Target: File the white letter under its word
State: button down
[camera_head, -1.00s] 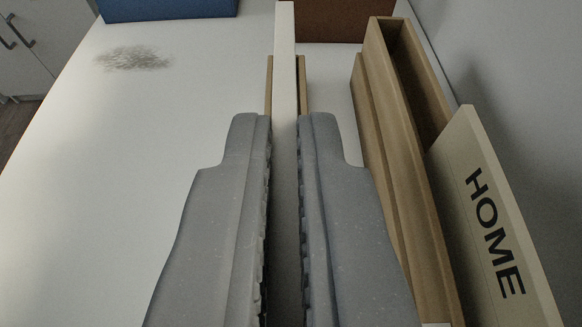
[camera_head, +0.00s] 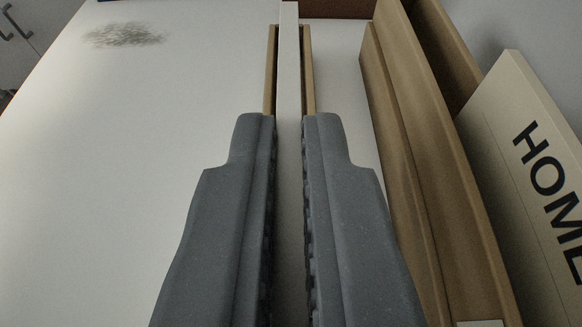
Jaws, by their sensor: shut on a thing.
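My gripper (camera_head: 289,120) is in the middle of the view, its two grey fingers shut on the white letter (camera_head: 289,60). The letter stands on edge and shows as a narrow white strip running away from me between the fingers. A narrow wooden holder (camera_head: 308,75) shows on both sides of the letter beyond the fingertips. I cannot tell whether the letter is inside it or above it. At the right a cream board with the word HOME (camera_head: 525,105) leans by a long wooden tray (camera_head: 425,130).
The white desk top (camera_head: 130,180) is clear on the left, apart from a dark speckled patch (camera_head: 124,35) at the far left. A brown object (camera_head: 330,8) stands at the back. A grey wall rises at the right, close to the HOME board.

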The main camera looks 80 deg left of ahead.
jog(key=shift+f+b, duration=1.25)
jog(key=shift+f, duration=2.1)
jog(key=c, duration=1.5)
grip_release()
jog(key=shift+d, duration=0.1)
jog(key=p+v, duration=0.5)
jog(key=v, duration=0.8)
jog(key=shift+d, duration=0.35)
